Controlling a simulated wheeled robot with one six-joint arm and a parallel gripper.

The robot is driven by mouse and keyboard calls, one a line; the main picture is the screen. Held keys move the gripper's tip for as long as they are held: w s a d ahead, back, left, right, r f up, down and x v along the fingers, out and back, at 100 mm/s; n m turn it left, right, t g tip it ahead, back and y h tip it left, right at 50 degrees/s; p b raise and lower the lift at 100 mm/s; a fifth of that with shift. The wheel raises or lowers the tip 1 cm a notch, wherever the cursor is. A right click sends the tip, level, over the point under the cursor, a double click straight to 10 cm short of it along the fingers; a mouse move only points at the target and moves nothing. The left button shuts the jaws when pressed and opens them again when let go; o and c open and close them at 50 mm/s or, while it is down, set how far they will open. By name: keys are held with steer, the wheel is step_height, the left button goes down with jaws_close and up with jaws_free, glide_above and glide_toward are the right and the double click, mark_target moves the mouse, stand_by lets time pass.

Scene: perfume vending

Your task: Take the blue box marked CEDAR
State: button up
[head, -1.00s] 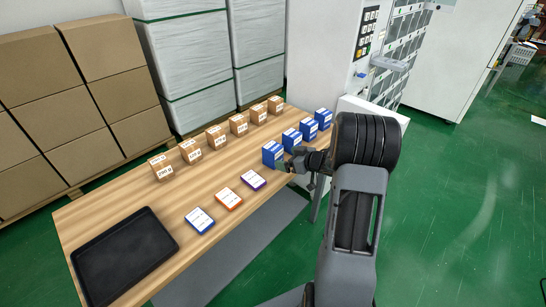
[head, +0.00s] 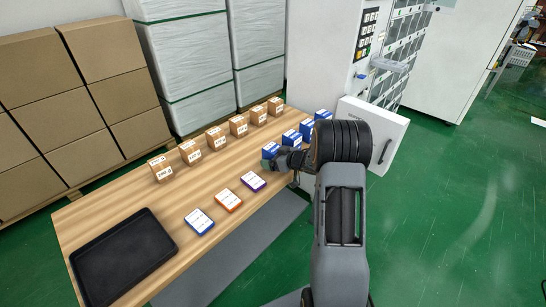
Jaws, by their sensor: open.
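A row of blue boxes with white labels stands at the right end of the table; I cannot read which is marked CEDAR. The nearest blue box (head: 270,149) is partly hidden by my gripper. The second blue box (head: 291,138) stands behind it to the right, and others are farther back. A flat blue pack (head: 200,221) lies nearer the front, its label too small to read. My gripper (head: 269,164) is open, at the near side of the nearest blue box. I cannot tell whether it touches the box.
Flat orange (head: 228,200) and purple (head: 253,181) packs lie in line with the flat blue one. Several brown cartons (head: 191,151) stand along the far edge. A black tray (head: 165,231) lies at the table's left end. A white panel with a handle (head: 386,149) stands right of my arm.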

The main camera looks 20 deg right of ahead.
steer(key=shift+c, duration=0.4)
steer(key=c, duration=0.9)
steer(key=shift+c, duration=0.4)
steer(key=shift+r, duration=0.1)
